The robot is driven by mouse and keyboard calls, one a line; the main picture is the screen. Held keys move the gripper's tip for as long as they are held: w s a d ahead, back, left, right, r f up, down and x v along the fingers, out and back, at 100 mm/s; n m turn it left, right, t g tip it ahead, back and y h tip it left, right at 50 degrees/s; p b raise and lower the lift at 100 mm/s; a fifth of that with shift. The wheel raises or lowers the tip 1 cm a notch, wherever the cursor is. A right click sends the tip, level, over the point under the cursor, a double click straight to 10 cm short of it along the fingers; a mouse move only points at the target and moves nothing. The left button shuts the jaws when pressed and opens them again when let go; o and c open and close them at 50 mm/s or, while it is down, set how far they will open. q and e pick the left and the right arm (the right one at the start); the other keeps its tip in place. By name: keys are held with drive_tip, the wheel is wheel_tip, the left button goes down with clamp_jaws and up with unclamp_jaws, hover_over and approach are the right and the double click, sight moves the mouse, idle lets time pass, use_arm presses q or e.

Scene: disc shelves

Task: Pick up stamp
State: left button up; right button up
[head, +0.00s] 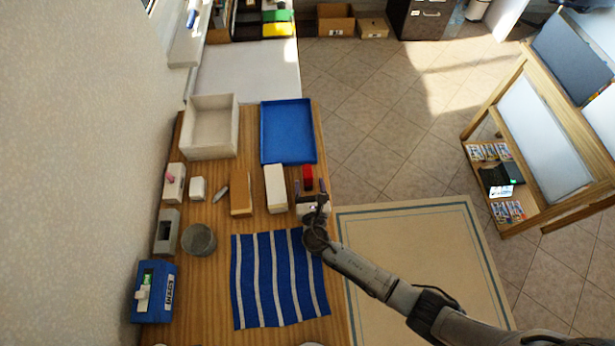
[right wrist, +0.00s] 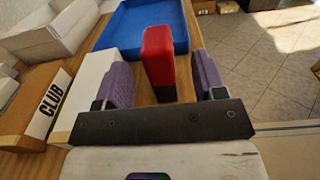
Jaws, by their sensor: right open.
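The stamp (head: 308,176) is a small upright red block with a dark lower part, near the right edge of the wooden table. It also shows in the right wrist view (right wrist: 158,50). My right gripper (head: 310,187) is open at the stamp, and its two purple fingers (right wrist: 163,82) appear on either side of it. In the right wrist view there is a visible gap between the stamp and each finger. My left gripper is not seen.
A white box (head: 275,188) stands close left of the stamp, beside a brown box (head: 241,195) marked CLUB. A blue tray (head: 264,150) and a white bin (head: 233,140) lie behind. A blue striped cloth (head: 278,280) lies in front. Open floor is to the right.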

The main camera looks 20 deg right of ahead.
sight(307, 168)
drive_tip(key=shift+r+x, duration=0.2)
drive_tip(key=shift+x, duration=2.55)
drive_tip(key=shift+a, duration=0.1)
drive_tip(key=shift+c, duration=0.4)
drive_tip(key=c, duration=0.9)
drive_tip(key=shift+c, duration=0.2)
drive_tip(key=shift+r, duration=0.4)
wheel_tip(307, 168, up, 4)
drive_tip(key=shift+s+f+p, duration=0.1)
drive_tip(key=shift+p, duration=0.8)
drive_tip(key=s+d+r+p, duration=0.2)
drive_tip(key=s+d+r, duration=0.4)
drive_tip(key=s+d, duration=0.2)
drive_tip(key=shift+s+r+p, duration=0.15)
drive_tip(key=shift+r+p, duration=0.05)
drive_tip(key=shift+p, duration=0.1)
